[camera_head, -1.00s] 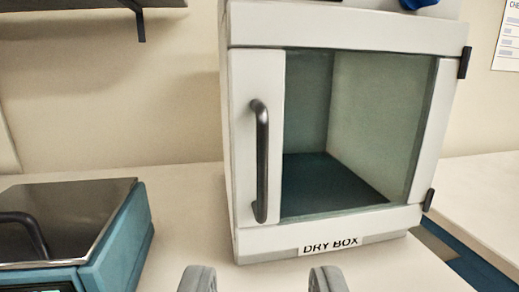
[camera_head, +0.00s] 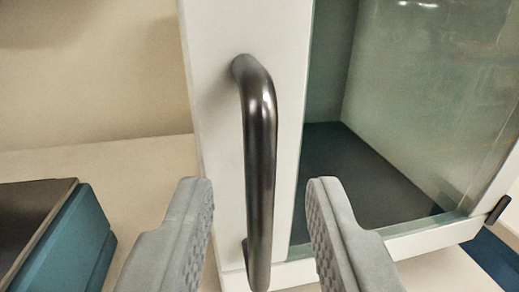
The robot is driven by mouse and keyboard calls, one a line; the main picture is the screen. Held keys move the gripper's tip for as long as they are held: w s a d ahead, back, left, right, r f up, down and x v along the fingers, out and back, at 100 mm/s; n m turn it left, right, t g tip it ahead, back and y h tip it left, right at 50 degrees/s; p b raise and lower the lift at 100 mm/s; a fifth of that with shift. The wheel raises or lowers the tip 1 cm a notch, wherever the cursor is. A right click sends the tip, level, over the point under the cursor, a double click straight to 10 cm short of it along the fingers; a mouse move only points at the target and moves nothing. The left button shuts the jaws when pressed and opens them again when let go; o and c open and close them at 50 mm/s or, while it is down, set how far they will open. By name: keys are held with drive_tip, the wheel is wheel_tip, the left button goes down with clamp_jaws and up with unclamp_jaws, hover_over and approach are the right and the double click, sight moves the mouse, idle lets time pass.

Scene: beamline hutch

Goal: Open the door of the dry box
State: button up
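The dry box (camera_head: 215,35) fills the middle and right of the view. Its door is shut, with a white frame around a clear glass pane (camera_head: 440,90). A dark, upright bar handle (camera_head: 260,150) stands out from the left side of the door. My gripper (camera_head: 259,190) is open, one finger on each side of the handle's lower half. I see a gap between each finger and the bar, and neither finger appears to touch it. Through the glass, the inside looks empty, with a dark floor.
A blue device with a dark top (camera_head: 95,240) sits on the counter at the left. The pale counter (camera_head: 130,170) is bare between it and the dry box. A black hinge (camera_head: 497,210) is at the door's lower right.

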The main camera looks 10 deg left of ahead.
drive_tip(key=shift+w+a, duration=0.1)
drive_tip(key=shift+w, duration=0.6)
clamp_jaws()
drive_tip(key=shift+s, duration=0.1)
